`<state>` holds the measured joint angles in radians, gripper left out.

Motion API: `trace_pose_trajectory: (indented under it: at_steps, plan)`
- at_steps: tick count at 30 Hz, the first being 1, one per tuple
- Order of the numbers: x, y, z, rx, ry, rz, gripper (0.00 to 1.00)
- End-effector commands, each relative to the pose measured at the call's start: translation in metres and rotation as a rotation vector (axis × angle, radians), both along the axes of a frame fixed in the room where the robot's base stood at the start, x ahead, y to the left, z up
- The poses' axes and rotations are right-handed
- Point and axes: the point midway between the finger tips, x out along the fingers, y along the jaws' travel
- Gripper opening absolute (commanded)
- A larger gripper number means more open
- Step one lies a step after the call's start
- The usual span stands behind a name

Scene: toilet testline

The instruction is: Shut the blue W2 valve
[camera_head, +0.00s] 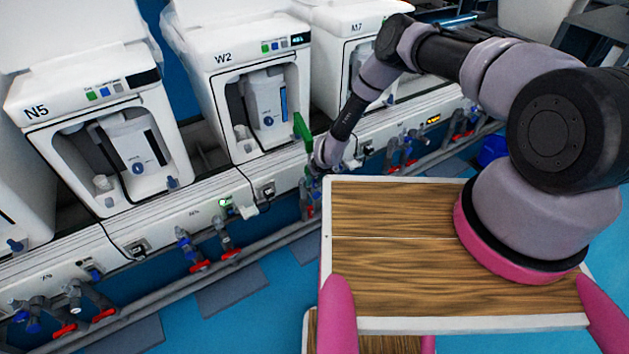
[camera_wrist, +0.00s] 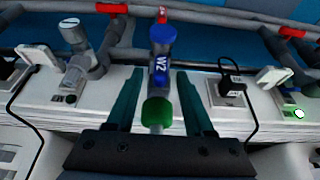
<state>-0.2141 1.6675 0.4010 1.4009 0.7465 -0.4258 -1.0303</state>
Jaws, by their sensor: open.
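The blue W2 valve (camera_wrist: 161,62) is in the middle of the wrist view, with a white "W2" mark on its body and a green round end (camera_wrist: 157,112) towards me. My gripper (camera_wrist: 159,78) is open, its two dark green fingers standing one on each side of the valve with gaps between. I cannot tell whether either finger touches it. The valve is mostly hidden there by my gripper and wrist.
A grey valve (camera_wrist: 75,62) stands left of the blue one in the wrist view. A black-plugged socket (camera_wrist: 229,92) is close on the right. Pipes with red handles (camera_wrist: 291,33) run behind. Other machines, N5 (camera_head: 95,125) and M7 (camera_head: 350,45), flank W2.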

Motion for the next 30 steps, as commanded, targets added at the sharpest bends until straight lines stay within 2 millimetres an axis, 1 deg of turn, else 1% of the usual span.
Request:
trace_pose_trajectory:
  at_steps: [3,11,12,14,15,23,30]
  plan:
    - [0.0022,0.0013,-0.0049,-0.001,-0.002,0.001,0.53]
    - [0.0022,0.0014,-0.0057,0.0,-0.001,0.002,0.53]
    - [0.0022,0.0014,-0.0057,0.0,-0.001,0.001,0.37]
    - [0.0021,0.0013,-0.0056,0.0,-0.001,0.001,0.14]
    - [0.0021,0.0013,-0.0056,0.0,-0.001,0.001,0.0]
    - [0.0025,0.0007,-0.0055,0.005,0.004,0.0,0.0]
    - [0.0033,-0.0021,-0.0063,0.069,0.048,-0.002,0.0]
